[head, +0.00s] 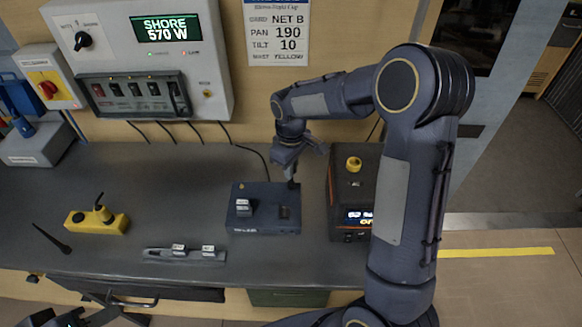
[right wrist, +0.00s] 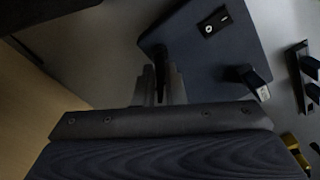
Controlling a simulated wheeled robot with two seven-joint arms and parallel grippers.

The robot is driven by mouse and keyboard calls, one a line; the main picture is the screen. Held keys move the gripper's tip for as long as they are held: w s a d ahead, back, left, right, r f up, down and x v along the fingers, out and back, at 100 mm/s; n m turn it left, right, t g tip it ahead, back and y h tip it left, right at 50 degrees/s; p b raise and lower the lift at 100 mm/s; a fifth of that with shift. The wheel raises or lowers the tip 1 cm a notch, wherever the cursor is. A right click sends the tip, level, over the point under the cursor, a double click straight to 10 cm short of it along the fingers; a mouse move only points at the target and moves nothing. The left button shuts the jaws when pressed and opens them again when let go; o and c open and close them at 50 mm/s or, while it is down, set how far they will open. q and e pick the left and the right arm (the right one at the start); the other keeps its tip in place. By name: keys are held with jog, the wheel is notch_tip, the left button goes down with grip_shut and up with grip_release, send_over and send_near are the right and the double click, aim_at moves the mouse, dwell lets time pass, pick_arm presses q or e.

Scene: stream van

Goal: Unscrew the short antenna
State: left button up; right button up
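The dark blue box (head: 262,222) sits on the desk near its middle, with a silver-capped plug on its left part. My right gripper (head: 290,170) points down at the box's back right corner. The short antenna (right wrist: 160,84) is a thin dark stick between its fingers, which are close together on it in the right wrist view. The antenna's lower end appears to meet the box; the fingers hide much of it. Dark parts at the bottom left of the head view seem to belong to my left arm; its fingers cannot be made out.
A black and orange power unit (head: 353,163) stands close right of the box. A long black antenna (head: 52,239) lies at the desk's left, near a yellow block (head: 97,220). A grey strip (head: 185,255) with two silver pieces lies at the front. A switch panel (head: 140,60) hangs behind.

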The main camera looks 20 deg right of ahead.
grip_shut()
jog(key=shift+n+p, duration=0.4)
jog(key=shift+n, duration=1.7)
jog(key=shift+n, duration=0.3)
jog(key=shift+r+p, duration=1)
jog(key=shift+r, duration=0.15)
jog(key=shift+r+p, duration=1.05)
jog(key=shift+r, duration=0.35)
jog(key=shift+s+f, duration=0.1)
